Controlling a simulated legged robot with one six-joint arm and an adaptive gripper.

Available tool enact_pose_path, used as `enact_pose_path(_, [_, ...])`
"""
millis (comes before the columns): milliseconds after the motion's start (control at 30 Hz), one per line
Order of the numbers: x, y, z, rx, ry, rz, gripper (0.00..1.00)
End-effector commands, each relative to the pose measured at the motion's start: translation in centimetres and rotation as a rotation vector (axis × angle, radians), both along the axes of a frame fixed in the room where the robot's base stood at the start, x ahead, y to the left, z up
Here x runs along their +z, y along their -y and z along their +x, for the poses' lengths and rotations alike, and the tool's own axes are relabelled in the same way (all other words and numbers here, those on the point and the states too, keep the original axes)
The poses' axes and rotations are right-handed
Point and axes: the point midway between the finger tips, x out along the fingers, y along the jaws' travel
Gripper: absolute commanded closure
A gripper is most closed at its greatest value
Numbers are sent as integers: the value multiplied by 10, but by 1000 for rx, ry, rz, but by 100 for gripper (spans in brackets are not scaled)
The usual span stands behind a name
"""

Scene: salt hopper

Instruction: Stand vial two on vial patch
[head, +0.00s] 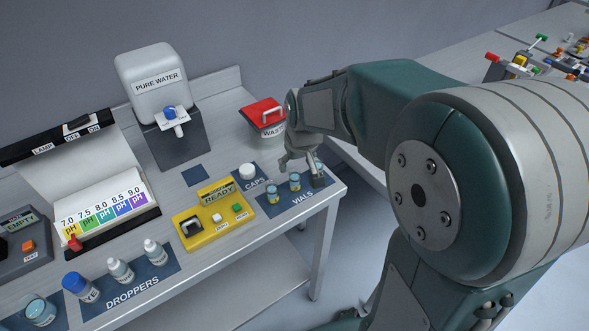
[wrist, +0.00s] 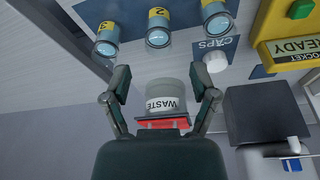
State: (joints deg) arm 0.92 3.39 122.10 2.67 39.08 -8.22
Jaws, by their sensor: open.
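Three capless-looking glass vials with yellow number labels and blue contents stand in a row on the dark blue VIALS patch (head: 285,207). The middle one, vial two (head: 294,181), shows a label that looks like a 2 in the wrist view (wrist: 159,30). The other vials are the left one (head: 271,193) and the right one (head: 318,171), which my gripper partly covers in the head view. My gripper (head: 300,162) is open and empty, just above and behind the row. In the wrist view the fingers (wrist: 160,74) are spread, with the middle vial beyond their tips.
A white cap (head: 247,171) sits on the CAPS patch beside the vials. The yellow READY device (head: 213,218) stands left of them. The WASTE bin (head: 268,126) with red lid is behind. A bare small blue square (head: 195,174) lies before the PURE WATER dispenser (head: 155,75).

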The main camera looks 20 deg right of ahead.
Motion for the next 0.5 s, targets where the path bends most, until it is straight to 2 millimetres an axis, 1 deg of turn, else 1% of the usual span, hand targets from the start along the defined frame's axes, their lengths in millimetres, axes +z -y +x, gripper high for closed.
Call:
enact_pose_path(33, [13, 0, -3, 0, 6, 0, 24])
enact_pose_path(100, [27, 1, -7, 0, 6, 0, 24])
enact_pose_path(300, [62, 2, -16, 0, 4, -1, 24])
enact_pose_path(400, [72, 2, -20, 0, 2, -1, 24])
enact_pose_path(500, [77, 2, -22, 0, 1, -1, 24])
